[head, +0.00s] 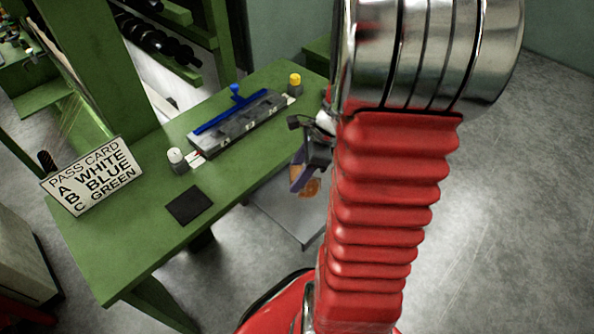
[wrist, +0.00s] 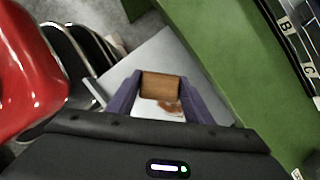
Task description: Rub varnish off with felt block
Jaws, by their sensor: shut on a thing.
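My gripper (wrist: 160,98) has purple fingers and is shut on a brown, wood-coloured block (wrist: 160,86), which I take for the felt block. In the wrist view the block is over a pale grey plate (wrist: 152,60). I cannot tell whether the block touches the plate. In the head view my gripper (head: 305,176) is beside the green bench, over the plate (head: 288,215), partly hidden by my red arm.
The green bench (head: 130,235) carries a grey lettered fixture (head: 242,120) with a blue bar (head: 225,112), a white-capped bottle (head: 177,160), a yellow-capped bottle (head: 295,84), a black pad (head: 188,205) and a pass card (head: 92,177). Floor at right is clear.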

